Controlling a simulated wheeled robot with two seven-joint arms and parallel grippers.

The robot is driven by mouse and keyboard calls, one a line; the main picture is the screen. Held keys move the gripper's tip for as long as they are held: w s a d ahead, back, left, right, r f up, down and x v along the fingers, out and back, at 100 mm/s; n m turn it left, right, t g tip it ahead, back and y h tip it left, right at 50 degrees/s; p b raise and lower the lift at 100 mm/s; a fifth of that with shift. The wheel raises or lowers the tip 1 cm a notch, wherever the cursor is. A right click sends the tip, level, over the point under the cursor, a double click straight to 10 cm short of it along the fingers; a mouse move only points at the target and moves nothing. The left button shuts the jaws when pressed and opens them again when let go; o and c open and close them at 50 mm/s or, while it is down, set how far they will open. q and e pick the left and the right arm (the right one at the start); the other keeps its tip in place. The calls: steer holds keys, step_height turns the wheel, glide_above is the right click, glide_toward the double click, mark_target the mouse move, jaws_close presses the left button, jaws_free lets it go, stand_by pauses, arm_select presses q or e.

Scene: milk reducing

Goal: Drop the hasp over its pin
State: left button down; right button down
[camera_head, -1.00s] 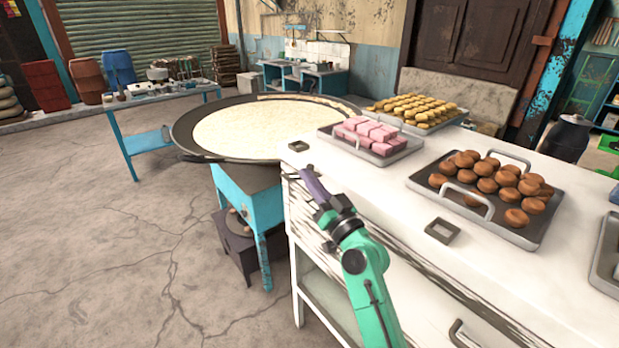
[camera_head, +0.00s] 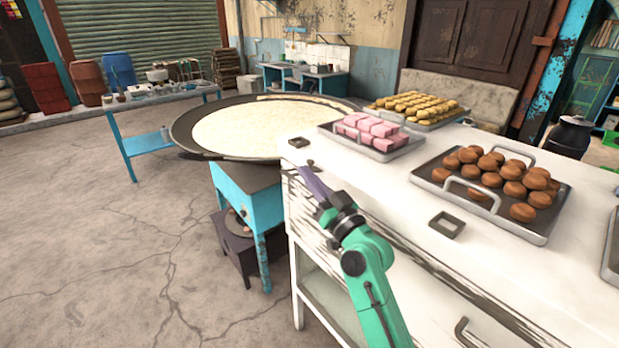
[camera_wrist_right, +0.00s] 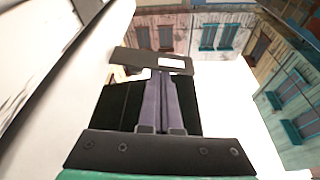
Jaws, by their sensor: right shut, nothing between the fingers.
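A dark flat plate with a slot through it, which looks like the hasp (camera_wrist_right: 122,55), lies across the tips of my right gripper's fingers in the right wrist view. A bright surface shows through its slot. In the head view a small dark edge (camera_head: 289,172) at the counter's corner may be the same plate. A small dark knob (camera_head: 309,162), perhaps the pin, stands by the counter's edge just beyond the fingertips. My right gripper (camera_head: 304,172) has its purple fingers shut and empty; they also show in the right wrist view (camera_wrist_right: 160,85). Whether they touch the plate I cannot tell.
The white counter (camera_head: 390,200) carries two dark square frames (camera_head: 445,226) (camera_head: 299,142) and trays of pink blocks (camera_head: 370,130), yellow sweets (camera_head: 415,107) and brown balls (camera_head: 500,180). A wide pan (camera_head: 185,135) stands left of the counter. Floor to the left is open.

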steer(key=shift+f+n+g+y+b, duration=0.4)
steer(key=shift+f+n+b, duration=0.25)
steer(key=shift+n+b, duration=0.85)
steer(key=shift+f+n+g+y+b, duration=0.25)
steer(key=shift+f+n+y+b, duration=0.5)
steer(key=shift+b, duration=1.3)
steer(key=shift+f+n+g+y+b, duration=0.3)
steer(key=shift+f+n+b, duration=0.2)
steer(key=shift+n+b, duration=1.05)
steer(key=shift+w+f+m+b, duration=0.1)
steer(key=shift+f+m+b, duration=0.05)
steer(key=shift+m+b, duration=0.2)
steer(key=shift+h, duration=0.25)
